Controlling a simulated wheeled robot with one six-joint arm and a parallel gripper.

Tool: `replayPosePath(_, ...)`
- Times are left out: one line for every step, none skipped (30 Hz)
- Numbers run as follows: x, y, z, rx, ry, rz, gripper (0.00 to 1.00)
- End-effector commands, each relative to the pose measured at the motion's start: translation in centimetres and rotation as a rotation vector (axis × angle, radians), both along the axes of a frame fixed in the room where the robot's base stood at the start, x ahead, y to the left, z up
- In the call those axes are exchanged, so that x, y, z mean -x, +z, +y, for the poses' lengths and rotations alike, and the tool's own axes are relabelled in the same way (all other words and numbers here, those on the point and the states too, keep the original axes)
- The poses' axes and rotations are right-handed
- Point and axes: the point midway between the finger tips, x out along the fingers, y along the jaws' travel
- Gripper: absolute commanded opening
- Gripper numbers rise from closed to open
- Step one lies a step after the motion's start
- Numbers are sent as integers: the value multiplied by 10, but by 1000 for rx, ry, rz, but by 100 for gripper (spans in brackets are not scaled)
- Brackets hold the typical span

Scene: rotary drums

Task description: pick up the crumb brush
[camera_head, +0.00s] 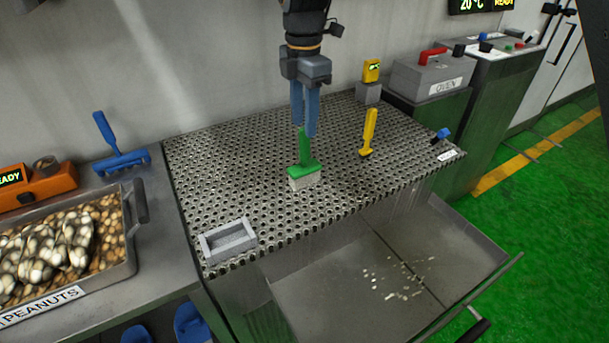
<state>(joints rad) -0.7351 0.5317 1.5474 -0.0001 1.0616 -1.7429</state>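The crumb brush (303,174), with a green handle and block and pale bristles, stands on the perforated metal table, its handle pointing up. My gripper (309,132) hangs from above with its blue fingers pointing down around the top of the green handle. The fingers look slightly apart, with the handle tip overlapping them in the picture. I cannot tell whether they touch the handle.
A yellow-handled tool (369,131) stands to the right, and a small grey tray (228,241) lies front left. An open drawer (330,297) holding pale crumbs juts out below the perforated table (245,150).

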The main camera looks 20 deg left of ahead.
Motion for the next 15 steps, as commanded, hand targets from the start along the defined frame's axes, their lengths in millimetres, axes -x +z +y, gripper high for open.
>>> replayPosePath(1, -5, 0, 2, 1, 3, 38)
replayPosePath(1, -7, 0, 3, 1, 3, 38)
replayPosePath(2, -11, 0, 3, 1, 3, 38)
replayPosePath(2, -15, 0, 3, 1, 3, 38)
replayPosePath(2, -18, 0, 3, 1, 3, 38)
replayPosePath(2, -21, 0, 3, 2, 3, 38)
replayPosePath(2, -24, 1, 3, 3, 3, 38)
replayPosePath(2, -26, 1, 2, 3, 3, 38)
replayPosePath(3, -30, 0, 2, 3, 3, 38)
replayPosePath(3, -33, 0, 3, 3, 3, 38)
replayPosePath(4, -37, -1, 3, 2, 3, 38)
replayPosePath(4, -43, -2, 4, 2, 4, 38)
replayPosePath(4, -47, -2, 4, 2, 4, 38)
replayPosePath(4, -50, -2, 3, 2, 4, 38)
replayPosePath(4, -56, -2, 3, 2, 4, 38)
